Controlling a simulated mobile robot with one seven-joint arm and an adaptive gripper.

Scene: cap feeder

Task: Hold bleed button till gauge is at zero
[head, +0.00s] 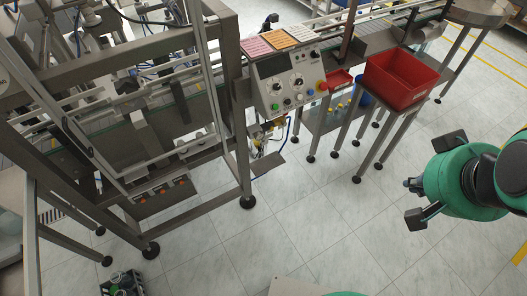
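The gauge and the bleed button cannot be told for certain at this size. A small pneumatic unit (268,126) with yellow parts and blue tubing hangs on the machine frame's right leg, below the control panel (283,85); any dial or button on it is too small to read. My gripper (412,186) is at the right, on my green wrist, well away from the unit and the panel, touching nothing visible.
A red bin (400,79) stands on a metal stand between the panel and my gripper. A conveyor (385,22) runs behind it. The machine frame (244,150) fills the left. A dark crate (122,284) sits at the bottom left. The tiled floor (310,215) in front is clear.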

